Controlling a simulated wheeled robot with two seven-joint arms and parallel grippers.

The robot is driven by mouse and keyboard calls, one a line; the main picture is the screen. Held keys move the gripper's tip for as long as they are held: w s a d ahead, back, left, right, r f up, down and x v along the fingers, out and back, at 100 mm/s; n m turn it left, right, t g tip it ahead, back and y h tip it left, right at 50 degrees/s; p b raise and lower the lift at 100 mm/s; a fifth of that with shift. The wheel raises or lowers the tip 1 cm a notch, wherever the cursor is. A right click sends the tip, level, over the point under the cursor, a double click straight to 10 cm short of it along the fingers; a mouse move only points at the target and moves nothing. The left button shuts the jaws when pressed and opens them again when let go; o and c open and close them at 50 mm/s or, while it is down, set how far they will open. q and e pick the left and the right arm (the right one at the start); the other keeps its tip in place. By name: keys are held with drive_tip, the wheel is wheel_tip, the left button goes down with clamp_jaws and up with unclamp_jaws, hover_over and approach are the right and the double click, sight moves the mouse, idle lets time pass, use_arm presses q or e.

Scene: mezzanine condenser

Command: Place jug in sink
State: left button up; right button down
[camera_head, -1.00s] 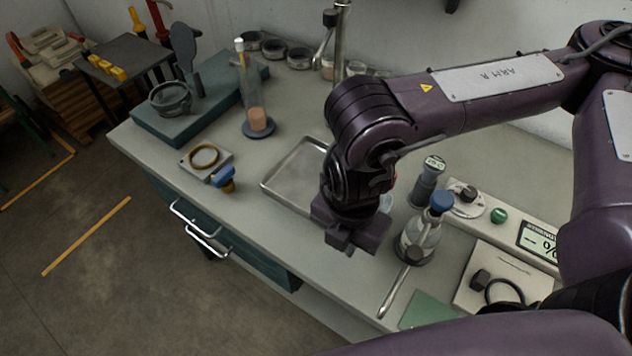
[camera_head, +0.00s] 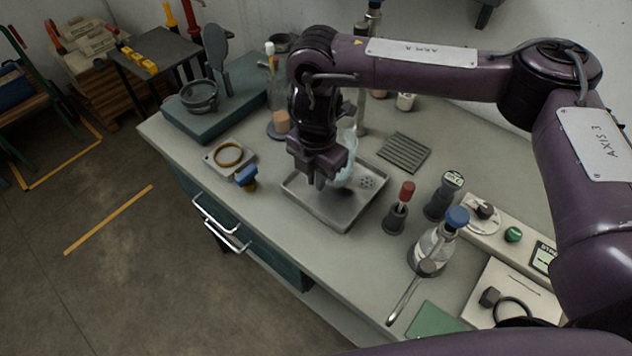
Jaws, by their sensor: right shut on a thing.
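The jug (camera_head: 349,166) is clear and pale blue, partly hidden behind my right gripper. My right gripper (camera_head: 322,181) is shut on it, pointing down over the sink. The sink (camera_head: 318,211) is a shallow grey metal basin set in the bench, with drain holes showing at its right side. The jug is above or inside the basin; I cannot tell whether it touches the bottom. My left gripper is not in view.
A ribbed grey mat (camera_head: 404,152) lies behind the sink. A red-handled tool in a holder (camera_head: 398,213) and a blue-capped flask (camera_head: 435,246) stand to its right. A ring on a plate (camera_head: 229,156) and a blue-topped item (camera_head: 247,178) lie to its left.

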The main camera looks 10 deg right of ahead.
drive_tip(key=shift+w+f, duration=0.1)
drive_tip(key=shift+f, duration=1.65)
drive_tip(key=shift+f, duration=0.15)
drive_tip(key=c, duration=1.5)
unclamp_jaws()
wheel_tip(320, 180, up, 8)
drive_tip(key=shift+f, duration=0.1)
